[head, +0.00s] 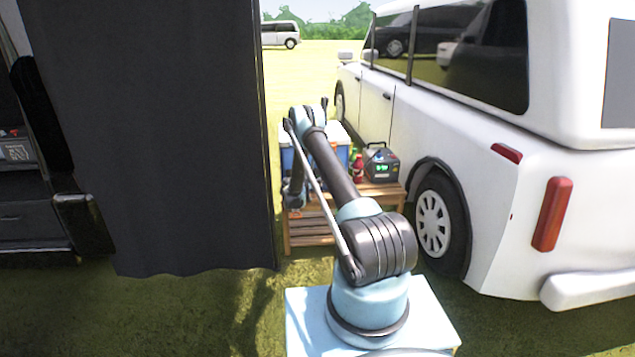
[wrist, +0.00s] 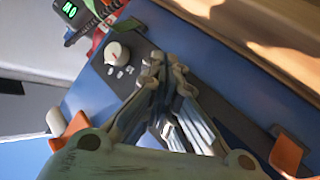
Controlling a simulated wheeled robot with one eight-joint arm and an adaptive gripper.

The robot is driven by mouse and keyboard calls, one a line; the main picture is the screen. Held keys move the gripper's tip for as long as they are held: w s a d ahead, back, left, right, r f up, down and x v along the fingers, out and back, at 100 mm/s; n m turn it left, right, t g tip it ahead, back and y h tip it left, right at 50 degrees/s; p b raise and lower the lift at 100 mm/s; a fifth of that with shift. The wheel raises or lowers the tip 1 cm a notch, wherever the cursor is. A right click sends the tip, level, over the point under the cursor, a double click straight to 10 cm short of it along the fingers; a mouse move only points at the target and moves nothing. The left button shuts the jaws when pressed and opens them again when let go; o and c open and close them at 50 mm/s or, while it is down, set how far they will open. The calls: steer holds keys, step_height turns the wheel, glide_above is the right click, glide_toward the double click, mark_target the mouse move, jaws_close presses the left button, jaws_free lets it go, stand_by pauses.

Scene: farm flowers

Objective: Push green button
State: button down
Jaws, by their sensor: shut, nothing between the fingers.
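In the wrist view, my gripper (wrist: 165,68) is shut and empty, its fingertips close over the blue cooler (wrist: 88,100). A dark control panel with a pale round knob (wrist: 117,52) and small pale marks lies left of the fingertips. I cannot tell whether the fingers touch the cooler. A dark device with a green lit display (wrist: 68,10) shows at the upper left. It is also in the head view as a grey box (head: 381,165) with a green display. I cannot make out a separate green button. The gripper is not clear in the head view.
The cooler (head: 287,158) stands on a wooden table (head: 310,240), with red and green bottles (head: 357,168) beside the grey box. A white van (head: 470,130) stands close on the right. A dark curtain (head: 170,130) hangs on the left. Orange latches (wrist: 287,155) stick out from the cooler.

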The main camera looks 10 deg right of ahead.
steer(key=shift+w, duration=0.25)
stand_by(0.3)
steer(key=shift+w, duration=0.3)
stand_by(0.6)
steer(key=shift+s+r, duration=0.1)
steer(key=shift+s, duration=0.5)
steer(key=s, duration=0.6)
stand_by(0.4)
